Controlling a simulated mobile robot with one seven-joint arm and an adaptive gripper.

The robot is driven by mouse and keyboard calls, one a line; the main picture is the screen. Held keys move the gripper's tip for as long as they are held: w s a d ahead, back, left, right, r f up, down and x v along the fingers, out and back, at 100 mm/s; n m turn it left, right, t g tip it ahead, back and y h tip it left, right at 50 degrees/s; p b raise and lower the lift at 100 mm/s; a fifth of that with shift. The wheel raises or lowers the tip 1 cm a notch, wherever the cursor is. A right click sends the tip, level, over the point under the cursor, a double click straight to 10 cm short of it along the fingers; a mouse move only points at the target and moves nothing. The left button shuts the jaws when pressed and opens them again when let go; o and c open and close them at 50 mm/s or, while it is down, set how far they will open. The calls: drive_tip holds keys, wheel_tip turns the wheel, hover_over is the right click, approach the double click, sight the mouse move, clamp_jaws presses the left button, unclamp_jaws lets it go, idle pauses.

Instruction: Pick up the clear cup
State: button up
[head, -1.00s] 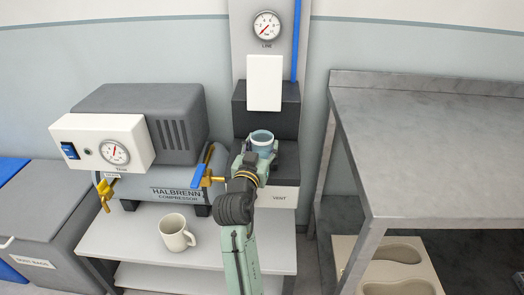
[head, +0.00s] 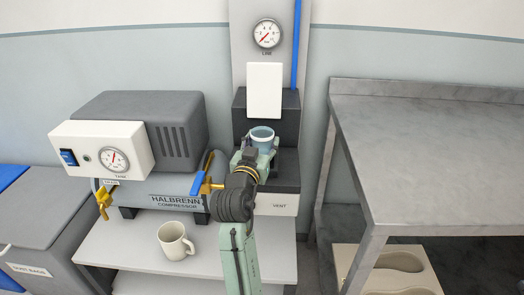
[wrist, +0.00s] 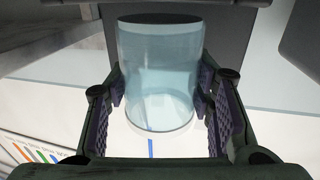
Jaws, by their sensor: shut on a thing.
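The clear cup (head: 262,136) is a pale, bluish see-through cup in front of the dark stepped unit in the head view. In the wrist view the cup (wrist: 158,75) stands upright between the two fingers, with a pad against each side. My gripper (head: 259,151) is shut on the cup; it also shows in the wrist view (wrist: 160,110). The lower part of the cup is hidden by my gripper in the head view. I cannot tell whether its base touches a surface.
A compressor (head: 178,190) with a blue-handled valve (head: 201,184) stands close left of my arm. A cream mug (head: 174,241) is on the light table (head: 130,246). The dark stepped unit (head: 284,164) is behind. A grey metal bench (head: 430,150) stands to the right.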

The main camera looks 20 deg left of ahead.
drive_tip(key=s+a+r+b, duration=0.1)
drive_tip(key=s+b, duration=0.2)
drive_tip(key=s, duration=1.3)
drive_tip(key=shift+a+r, duration=0.25)
drive_tip(key=shift+a, duration=0.1)
